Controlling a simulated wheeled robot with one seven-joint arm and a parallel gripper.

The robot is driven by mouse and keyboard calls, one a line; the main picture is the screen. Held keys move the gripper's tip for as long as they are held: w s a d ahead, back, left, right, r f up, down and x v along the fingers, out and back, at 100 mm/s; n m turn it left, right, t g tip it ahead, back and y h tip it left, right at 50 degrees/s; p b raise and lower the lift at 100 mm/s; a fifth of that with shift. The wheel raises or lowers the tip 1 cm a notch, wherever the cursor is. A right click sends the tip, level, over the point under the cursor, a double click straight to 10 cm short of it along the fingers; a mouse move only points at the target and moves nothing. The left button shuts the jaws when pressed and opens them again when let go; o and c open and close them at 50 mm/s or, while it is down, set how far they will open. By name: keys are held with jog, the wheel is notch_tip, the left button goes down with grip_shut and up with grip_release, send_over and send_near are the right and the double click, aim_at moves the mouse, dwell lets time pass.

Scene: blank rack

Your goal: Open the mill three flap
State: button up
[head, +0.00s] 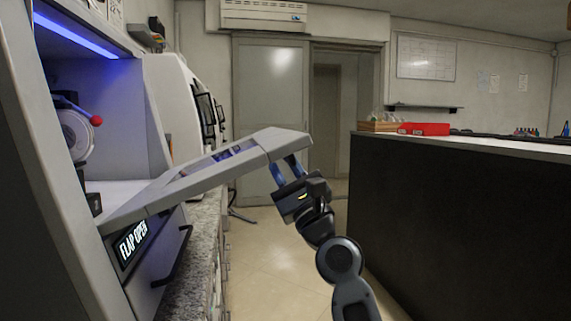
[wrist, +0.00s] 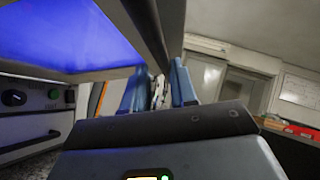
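The mill's flap (head: 205,172) is a grey panel with a window, folded down from the machine's opening and sticking out to the right, its outer end tilted up. The display (head: 132,243) below its base reads "FLAP OPEN". My gripper (head: 286,166) is at the flap's outer end, just under it, with its two blue fingers apart. In the wrist view the fingers (wrist: 157,82) stand apart with a gap between them, and the flap's edge (wrist: 150,30) runs above. Whether a finger touches the flap cannot be told.
Inside the lit chamber is a round part with a red knob (head: 96,121). A drawer handle (head: 174,257) is below the display. A granite counter (head: 200,250) runs behind. A dark counter (head: 450,210) stands at right, with free floor (head: 265,270) between.

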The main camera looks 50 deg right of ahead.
jog(key=shift+o, duration=1.2)
jog(key=shift+s, duration=0.1)
jog(key=b+v, duration=0.2)
jog(key=v, duration=0.5)
jog(key=shift+s+f+b, duration=0.2)
jog(key=shift+b, duration=0.15)
jog(key=shift+a, duration=0.1)
